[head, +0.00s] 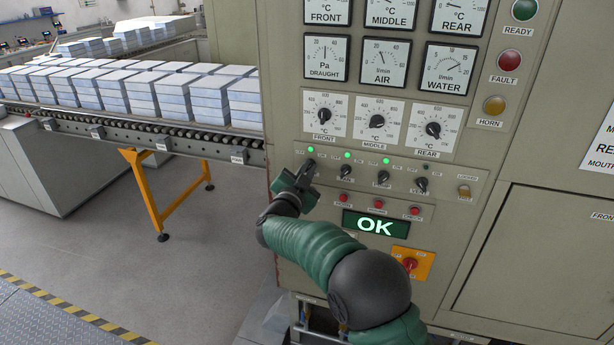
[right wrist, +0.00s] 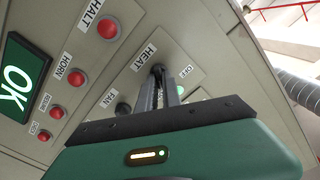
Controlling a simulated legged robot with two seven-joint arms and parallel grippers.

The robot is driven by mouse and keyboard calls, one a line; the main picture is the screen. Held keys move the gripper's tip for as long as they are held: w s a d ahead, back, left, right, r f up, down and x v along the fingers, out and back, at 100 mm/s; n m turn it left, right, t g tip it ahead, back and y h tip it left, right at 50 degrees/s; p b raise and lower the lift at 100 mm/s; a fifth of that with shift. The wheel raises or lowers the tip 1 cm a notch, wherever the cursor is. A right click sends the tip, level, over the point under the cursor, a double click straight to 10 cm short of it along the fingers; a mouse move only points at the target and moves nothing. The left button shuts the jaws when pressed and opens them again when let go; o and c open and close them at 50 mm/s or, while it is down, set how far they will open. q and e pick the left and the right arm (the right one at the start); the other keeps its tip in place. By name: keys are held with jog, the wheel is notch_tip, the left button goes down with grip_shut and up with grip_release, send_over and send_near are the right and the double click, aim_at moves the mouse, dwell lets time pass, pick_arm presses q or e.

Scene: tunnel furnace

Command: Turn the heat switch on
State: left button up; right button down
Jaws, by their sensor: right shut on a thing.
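The heat switch (right wrist: 158,69) is a small dark knob beside the HEAT label in the right wrist view. My right gripper (right wrist: 160,88) is shut on it, its two narrow fingers on either side of the knob. In the head view my right gripper (head: 308,171) reaches the left end of the switch row and hides most of this switch. The small lamp (head: 311,149) above it glows green. The exact angle of the knob is hard to tell behind the fingers. My left gripper is not in view.
Other dark switches (head: 383,178) continue the row to the right, two with green lamps lit. Red buttons (head: 378,207), a green OK display (head: 376,224) and a red-on-yellow main switch (head: 410,264) sit below. A roller conveyor (head: 150,131) with stacked pale blocks lies left.

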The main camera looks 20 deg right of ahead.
jog(key=shift+r, duration=0.3)
jog(key=c, duration=1.5)
grip_release()
jog(key=shift+w+f, duration=0.1)
jog(key=shift+w, duration=0.05)
jog(key=shift+a+f, duration=0.1)
jog(key=shift+d+f, duration=0.1)
jog(key=shift+d, duration=0.1)
jog(key=shift+s+a+f, duration=0.15)
jog(key=shift+s+a, duration=0.05)
jog(key=shift+s, duration=0.05)
jog(key=b+v, duration=0.3)
jog(key=v, duration=1.3)
jog(key=shift+s+a, duration=0.1)
jog(key=shift+a, duration=0.2)
